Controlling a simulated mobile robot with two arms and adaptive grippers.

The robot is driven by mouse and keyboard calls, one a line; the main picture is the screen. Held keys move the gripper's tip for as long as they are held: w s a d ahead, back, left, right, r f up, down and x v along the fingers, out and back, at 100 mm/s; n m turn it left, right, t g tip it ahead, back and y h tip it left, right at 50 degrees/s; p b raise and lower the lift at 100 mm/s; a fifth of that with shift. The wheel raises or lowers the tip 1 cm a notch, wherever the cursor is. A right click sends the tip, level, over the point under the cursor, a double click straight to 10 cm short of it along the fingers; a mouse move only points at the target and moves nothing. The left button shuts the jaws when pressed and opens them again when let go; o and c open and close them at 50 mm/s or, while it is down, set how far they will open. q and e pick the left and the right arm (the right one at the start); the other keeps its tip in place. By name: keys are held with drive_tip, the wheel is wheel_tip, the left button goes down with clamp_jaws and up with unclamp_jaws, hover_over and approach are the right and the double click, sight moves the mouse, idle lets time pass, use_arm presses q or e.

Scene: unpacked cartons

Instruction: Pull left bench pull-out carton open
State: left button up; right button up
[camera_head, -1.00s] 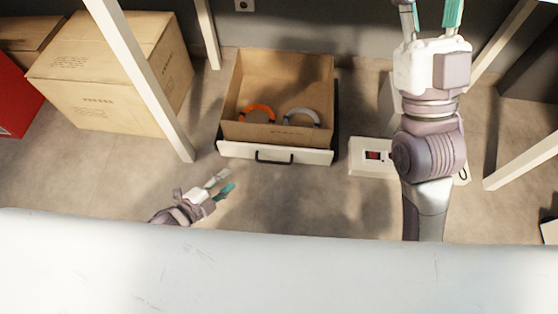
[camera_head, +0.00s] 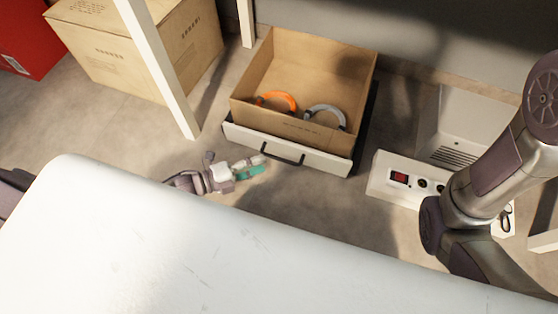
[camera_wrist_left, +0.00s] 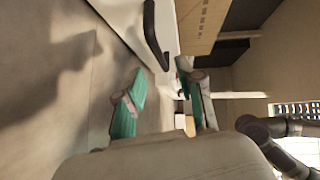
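The pull-out carton (camera_head: 300,70) is an open-topped cardboard box behind a white front panel (camera_head: 325,158) with a dark bar handle (camera_head: 283,152). An orange ring (camera_head: 277,101) and a grey ring (camera_head: 326,114) lie inside it. My left gripper (camera_head: 258,166) is open and empty, just in front of the panel, left of and below the handle in the head view. In the left wrist view its teal fingertips (camera_wrist_left: 163,80) are spread, and the handle (camera_wrist_left: 153,35) shows beyond them, apart from them. My right gripper is out of view; only the right arm shows.
A white bench top (camera_head: 170,240) fills the foreground. A white leg (camera_head: 160,70) stands left of the carton, with a closed cardboard box (camera_head: 130,50) and a red box (camera_head: 30,38) beyond. A white unit with a red switch (camera_head: 398,178) stands at right.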

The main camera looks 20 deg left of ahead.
sight(278, 158)
use_arm(q)
drive_tip(key=b+x, duration=0.2)
drive_tip(key=x, duration=0.4)
drive_tip(key=shift+f, duration=0.15)
drive_tip(key=shift+w+d+b, duration=0.35)
drive_tip(key=shift+b, duration=0.05)
clamp_jaws()
